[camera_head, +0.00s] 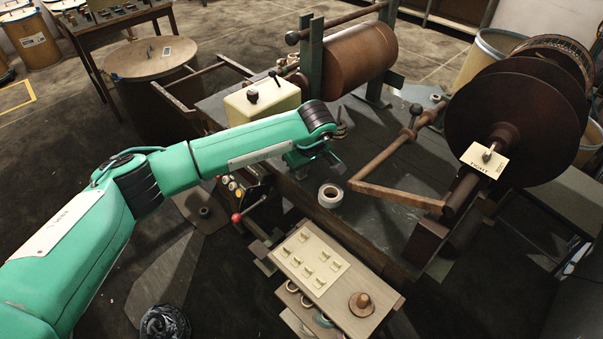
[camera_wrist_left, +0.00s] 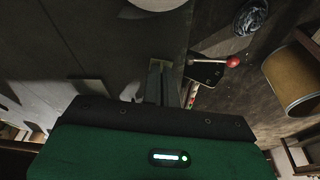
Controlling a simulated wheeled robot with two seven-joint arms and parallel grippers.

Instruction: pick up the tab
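Several small cream tabs (camera_head: 309,266) stand in rows on a pale board (camera_head: 338,266) at the front of the bench. My left gripper (camera_head: 330,166) points down over the dark bench top, behind and above the tabs and apart from them. In the left wrist view its fingers (camera_wrist_left: 163,82) show as a dark, narrow shape, and I cannot tell whether they are apart. I see no tab between them. A white tape roll (camera_head: 330,195) lies on the bench just in front of the gripper, and part of it shows in the wrist view (camera_wrist_left: 158,4). My right gripper is not in view.
A crank arm (camera_head: 395,196) and a large brown reel (camera_head: 515,118) with a cream card (camera_head: 485,160) stand to the right. A red-knobbed lever (camera_head: 236,218) sticks out left of the tape. A brown drum (camera_head: 350,58) is behind.

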